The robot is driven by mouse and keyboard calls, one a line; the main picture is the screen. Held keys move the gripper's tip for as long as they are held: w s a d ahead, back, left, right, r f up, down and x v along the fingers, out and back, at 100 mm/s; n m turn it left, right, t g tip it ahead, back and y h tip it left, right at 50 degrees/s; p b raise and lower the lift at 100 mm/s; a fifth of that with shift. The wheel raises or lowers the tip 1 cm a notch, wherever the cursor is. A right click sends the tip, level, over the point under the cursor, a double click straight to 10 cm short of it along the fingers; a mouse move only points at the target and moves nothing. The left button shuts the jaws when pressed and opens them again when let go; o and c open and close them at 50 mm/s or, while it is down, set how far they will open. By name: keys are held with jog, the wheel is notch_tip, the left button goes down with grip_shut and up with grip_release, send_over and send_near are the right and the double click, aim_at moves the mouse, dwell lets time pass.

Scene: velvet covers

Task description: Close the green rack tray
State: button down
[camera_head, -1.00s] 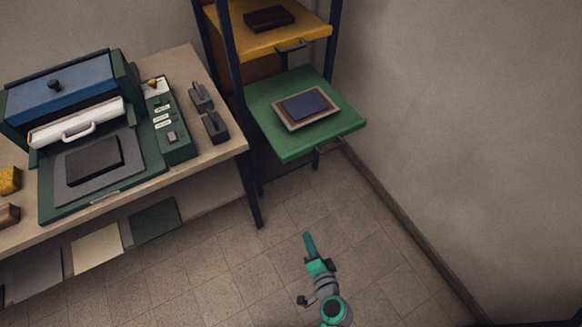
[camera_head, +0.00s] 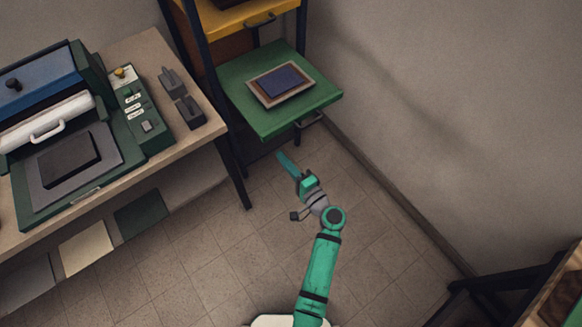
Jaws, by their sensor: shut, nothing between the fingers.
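The green rack tray (camera_head: 251,93) is pulled out of the dark rack. It holds a framed dark blue velvet piece (camera_head: 280,83). Its dark handle (camera_head: 310,121) is on the front edge, facing right and toward me. My gripper (camera_head: 283,158) is shut and empty, below and to the left of the handle in the picture, apart from it. My green arm reaches up from the bottom of the view.
An orange tray (camera_head: 236,20) is above the green one, also sticking out. A workbench (camera_head: 188,145) with a press (camera_head: 60,120) stands at left. A wall is at right. Dark furniture (camera_head: 520,285) shows at bottom right. The floor between is clear.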

aim_at(266, 138)
jog(key=x, duration=0.7)
dwell(0.3)
